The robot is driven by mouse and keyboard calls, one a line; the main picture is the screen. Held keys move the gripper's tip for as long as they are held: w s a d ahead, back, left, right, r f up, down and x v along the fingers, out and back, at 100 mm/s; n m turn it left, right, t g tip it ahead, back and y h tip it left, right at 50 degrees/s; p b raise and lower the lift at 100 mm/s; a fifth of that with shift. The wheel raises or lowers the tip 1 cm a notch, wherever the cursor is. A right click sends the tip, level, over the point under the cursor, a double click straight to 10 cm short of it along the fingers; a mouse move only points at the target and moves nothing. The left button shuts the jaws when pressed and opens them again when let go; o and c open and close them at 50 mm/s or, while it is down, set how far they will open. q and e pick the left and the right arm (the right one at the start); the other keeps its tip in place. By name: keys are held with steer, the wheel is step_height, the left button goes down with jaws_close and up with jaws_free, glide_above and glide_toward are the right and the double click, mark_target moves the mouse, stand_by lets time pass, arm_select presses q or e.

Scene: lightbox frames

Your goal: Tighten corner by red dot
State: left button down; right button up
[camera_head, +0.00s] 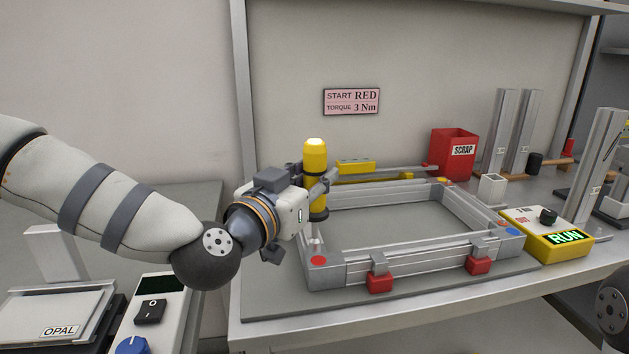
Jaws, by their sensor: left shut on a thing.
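My left gripper (316,193) is shut on an upright yellow driver (315,157) with a dark lower part. The driver stands over the near left corner of a grey metal frame (410,264). A red dot (319,260) marks that corner, just in front of the driver's lower end. I cannot tell whether the tip touches the corner's screw. A blue dot (512,231) marks the near right corner and a yellow dot (441,181) the far right one. The far left corner is hard to make out behind the driver and gripper. My right gripper is out of view.
Red clamps (380,282) sit along the frame's front edge. A yellow box showing RUN (566,238) stands right of the frame. A red scrap bin (453,152) is behind it. A sign (351,102) reads START RED, TORQUE 3 Nm. The frame's inside is clear.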

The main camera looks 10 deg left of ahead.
mark_target(308, 151)
arm_select(q)
steer(key=shift+f, duration=0.75)
steer(key=shift+r+p, duration=0.3)
steer(key=shift+r, duration=2.8)
